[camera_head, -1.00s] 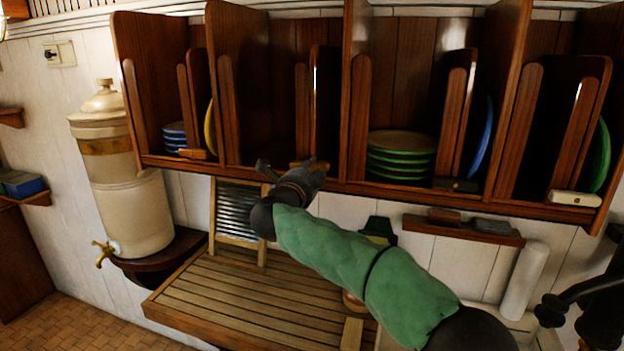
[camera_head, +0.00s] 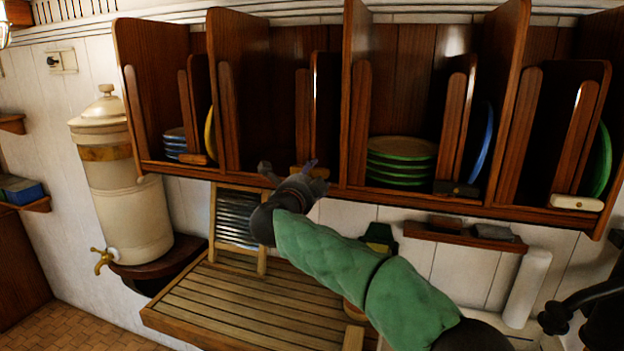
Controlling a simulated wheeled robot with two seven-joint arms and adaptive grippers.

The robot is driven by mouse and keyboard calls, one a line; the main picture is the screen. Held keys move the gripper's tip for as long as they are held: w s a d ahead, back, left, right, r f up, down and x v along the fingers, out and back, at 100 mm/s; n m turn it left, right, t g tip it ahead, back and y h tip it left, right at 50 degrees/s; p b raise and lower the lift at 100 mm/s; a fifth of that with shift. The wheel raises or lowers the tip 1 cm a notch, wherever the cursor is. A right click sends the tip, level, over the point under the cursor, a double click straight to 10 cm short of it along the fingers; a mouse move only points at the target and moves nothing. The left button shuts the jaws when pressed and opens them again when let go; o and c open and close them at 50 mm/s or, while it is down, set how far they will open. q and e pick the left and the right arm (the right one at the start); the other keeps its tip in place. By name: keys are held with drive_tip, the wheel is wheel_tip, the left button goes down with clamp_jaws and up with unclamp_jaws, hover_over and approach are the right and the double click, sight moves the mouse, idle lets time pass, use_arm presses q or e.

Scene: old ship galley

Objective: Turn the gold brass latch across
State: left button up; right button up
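A small gold-coloured latch (camera_head: 318,172) sits on the front edge of the dark wooden plate rack, at the foot of a divider. It is partly hidden behind my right gripper (camera_head: 288,168). The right arm, in a green quilted sleeve, reaches up from the lower right. Its two fingers are spread apart, one left of the latch and one over it. I cannot tell whether they touch the latch. A browner latch (camera_head: 197,159) is on the bay to the left, a black one (camera_head: 456,188) and a white one (camera_head: 576,202) to the right. My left gripper is not in view.
The rack (camera_head: 420,203) holds green plates (camera_head: 400,160) and blue plates (camera_head: 175,143). Below are a washboard (camera_head: 236,222), a slatted wooden drainboard (camera_head: 240,300) and a small shelf (camera_head: 465,237). A cream urn (camera_head: 125,200) with a brass tap stands left.

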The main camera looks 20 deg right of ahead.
drive_tip(key=shift+a, duration=0.1)
drive_tip(key=v, duration=1.2)
